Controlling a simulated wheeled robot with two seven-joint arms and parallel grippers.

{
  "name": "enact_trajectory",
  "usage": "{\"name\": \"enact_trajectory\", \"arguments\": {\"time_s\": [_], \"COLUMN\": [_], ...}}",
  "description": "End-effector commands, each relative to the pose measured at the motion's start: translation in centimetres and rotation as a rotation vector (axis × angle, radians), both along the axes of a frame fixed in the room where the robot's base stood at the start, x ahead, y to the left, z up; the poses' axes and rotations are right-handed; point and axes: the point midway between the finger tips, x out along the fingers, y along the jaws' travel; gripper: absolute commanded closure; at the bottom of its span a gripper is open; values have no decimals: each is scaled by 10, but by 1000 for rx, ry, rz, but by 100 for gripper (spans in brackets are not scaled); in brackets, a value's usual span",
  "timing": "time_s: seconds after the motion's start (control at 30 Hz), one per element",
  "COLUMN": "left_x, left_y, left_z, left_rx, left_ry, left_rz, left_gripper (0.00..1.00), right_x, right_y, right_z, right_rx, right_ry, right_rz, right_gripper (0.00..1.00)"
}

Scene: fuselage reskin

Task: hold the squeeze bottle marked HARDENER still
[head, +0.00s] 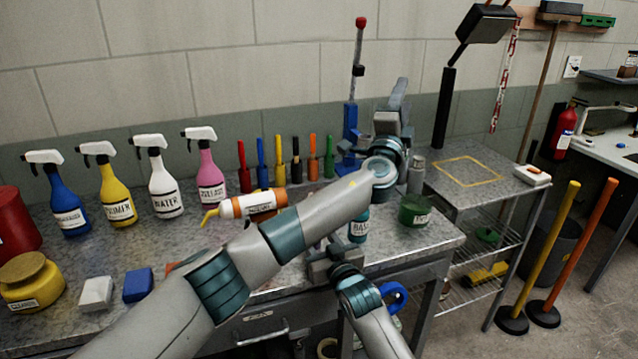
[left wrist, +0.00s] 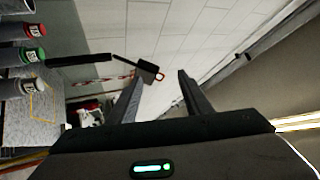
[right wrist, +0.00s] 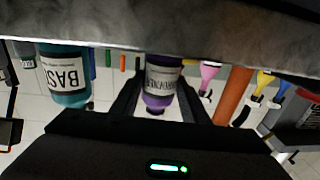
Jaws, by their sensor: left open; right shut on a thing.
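The HARDENER squeeze bottle (right wrist: 161,75), purple with a white label, stands between the fingers of my right gripper (right wrist: 158,98) in the right wrist view, where it appears upside down. The right gripper is shut on it. In the head view my right gripper (head: 333,262) is at the bench's front edge, and my left arm hides most of the bottle there. My left gripper (head: 398,98) is raised above the back of the bench. It is open and empty, and its spread fingers (left wrist: 158,85) show in the left wrist view.
A teal BASE bottle (head: 359,226) stands just right of the right gripper. A green tub (head: 414,210) is farther right. Several spray bottles (head: 165,180), an orange-and-white tube (head: 252,206) and upright coloured tools (head: 279,160) fill the left and back. A wire-shelved cart (head: 480,172) stands at right.

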Motion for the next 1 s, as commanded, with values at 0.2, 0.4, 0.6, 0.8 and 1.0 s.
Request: {"name": "enact_trajectory", "arguments": {"time_s": [0.2, 0.4, 0.6, 0.8, 1.0], "left_x": [-9, -24, -37, -48, -53], "left_y": [-17, -30, -29, -12, 25], "left_z": [19, 20, 5, -22, -54], "left_rx": [222, 486, 762, 1047, 1332], "left_ry": [-138, -275, -389, -476, -527], "left_rz": [-123, -249, -368, -486, -606], "left_gripper": [55, 55, 55, 55, 55], "right_x": [0, 0, 0, 0, 0], "right_y": [0, 0, 0, 0, 0], "right_z": [0, 0, 0, 0, 0], "right_rx": [0, 0, 0, 0, 0], "right_ry": [0, 0, 0, 0, 0], "right_rz": [0, 0, 0, 0, 0], "right_gripper": [86, 86, 86, 86, 86]}}
